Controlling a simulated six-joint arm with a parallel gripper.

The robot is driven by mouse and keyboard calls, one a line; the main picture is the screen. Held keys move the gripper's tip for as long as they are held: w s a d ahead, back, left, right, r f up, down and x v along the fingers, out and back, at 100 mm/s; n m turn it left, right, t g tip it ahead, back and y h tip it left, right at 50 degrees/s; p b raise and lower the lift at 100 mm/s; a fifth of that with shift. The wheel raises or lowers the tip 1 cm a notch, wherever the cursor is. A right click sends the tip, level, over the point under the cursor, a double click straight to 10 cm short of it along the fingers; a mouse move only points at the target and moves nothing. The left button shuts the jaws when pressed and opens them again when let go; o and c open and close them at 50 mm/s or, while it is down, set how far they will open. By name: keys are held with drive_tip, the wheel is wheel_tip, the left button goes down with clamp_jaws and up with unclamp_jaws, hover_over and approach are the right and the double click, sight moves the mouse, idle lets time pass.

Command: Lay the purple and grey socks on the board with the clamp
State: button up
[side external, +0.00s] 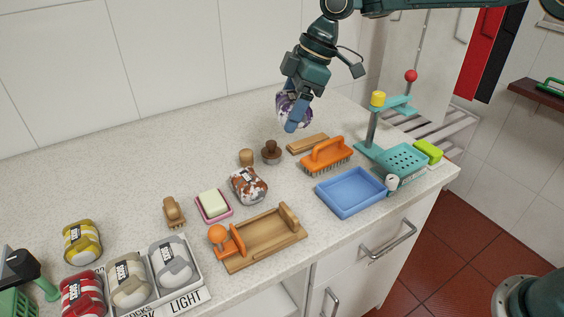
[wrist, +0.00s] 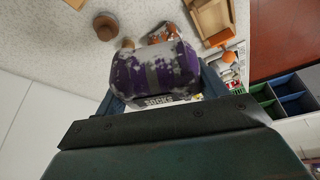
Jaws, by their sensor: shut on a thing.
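My gripper (side external: 294,112) is shut on the purple and grey socks (side external: 282,102), a rolled bundle held in the air above the back of the counter. In the wrist view the bundle (wrist: 150,72) lies between the two blue fingers, with a white label at its lower edge. The board with the clamp (side external: 268,241) is a wooden tray with an orange clamp and knob (side external: 218,234) at its left end and a wooden upright at its right end. It stands near the counter's front edge, well away from my gripper, and looks empty.
A brown-and-white sock bundle (side external: 249,186), a soap dish (side external: 214,206) and an orange brush (side external: 326,156) stand around the board. A blue tray (side external: 351,191) and a teal press (side external: 372,140) are at the right. A box of sock bundles (side external: 193,301) is front left. The back left counter is clear.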

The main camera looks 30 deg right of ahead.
drive_tip(key=shift+a+r+n+g, duration=0.35)
drive_tip(key=shift+r+n, duration=0.2)
drive_tip(key=shift+n, duration=0.25)
drive_tip(key=shift+a+r+n+g, duration=0.35)
drive_tip(key=shift+r+n, duration=0.15)
drive_tip(key=shift+n, duration=0.3)
drive_tip(key=shift+f, duration=0.1)
hover_over(278, 192)
drive_tip(key=d, duration=0.1)
drive_tip(key=f, duration=1.5)
drive_tip(key=shift+d+f, duration=0.2)
drive_tip(key=shift+f, duration=0.05)
drive_tip(key=shift+f, duration=1.95)
drive_tip(key=shift+f, duration=0.2)
drive_tip(key=o, duration=1)
